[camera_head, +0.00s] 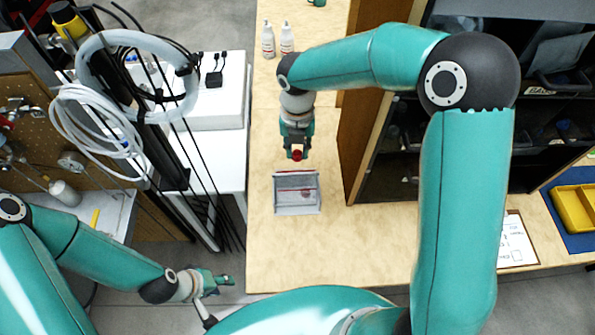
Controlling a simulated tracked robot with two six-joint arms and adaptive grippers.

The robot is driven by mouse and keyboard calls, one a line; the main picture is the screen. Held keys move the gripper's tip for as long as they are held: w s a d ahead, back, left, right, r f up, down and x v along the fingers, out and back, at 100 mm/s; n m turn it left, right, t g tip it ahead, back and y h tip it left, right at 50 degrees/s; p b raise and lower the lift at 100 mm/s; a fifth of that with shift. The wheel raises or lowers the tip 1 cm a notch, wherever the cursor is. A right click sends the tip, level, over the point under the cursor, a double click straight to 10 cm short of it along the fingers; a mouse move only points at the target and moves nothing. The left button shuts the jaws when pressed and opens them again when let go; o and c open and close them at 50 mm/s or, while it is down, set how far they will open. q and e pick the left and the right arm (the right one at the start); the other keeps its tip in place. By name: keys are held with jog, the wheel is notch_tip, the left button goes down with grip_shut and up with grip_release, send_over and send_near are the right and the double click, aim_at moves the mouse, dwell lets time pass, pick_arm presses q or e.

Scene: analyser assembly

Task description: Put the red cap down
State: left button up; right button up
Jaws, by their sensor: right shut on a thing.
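My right gripper (297,152) is shut on the small red cap (297,156) and holds it over the wooden table. The cap is just beyond the far edge of a grey open tray (297,210), as seen from above; its height over the table is hard to tell. My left gripper (224,281) is low at the left, off the table's left edge and over the floor, far from the cap. Its fingers are too small to show whether they are open or shut.
Two white bottles (268,42) stand at the table's far end. A dark shelf unit with a wooden side (362,130) borders the right. A clipboard (514,240) and a yellow bin (573,208) lie at the right. The table (290,255) is clear in front of the tray.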

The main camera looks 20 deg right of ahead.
jog(key=b, duration=0.4)
send_near(297, 175)
jog(key=s+f, duration=0.1)
jog(key=s, duration=0.1)
jog(key=f+b, duration=0.2)
jog(key=f, duration=0.1)
jog(key=f+b, duration=0.1)
jog(key=f, duration=0.1)
jog(key=shift+w+a+f+b, duration=0.1)
jog(key=shift+w+a+b, duration=0.15)
jog(key=shift+b, duration=0.1)
jog(key=shift+s, duration=0.1)
jog(key=shift+f, duration=0.5)
jog(key=o, duration=0.7)
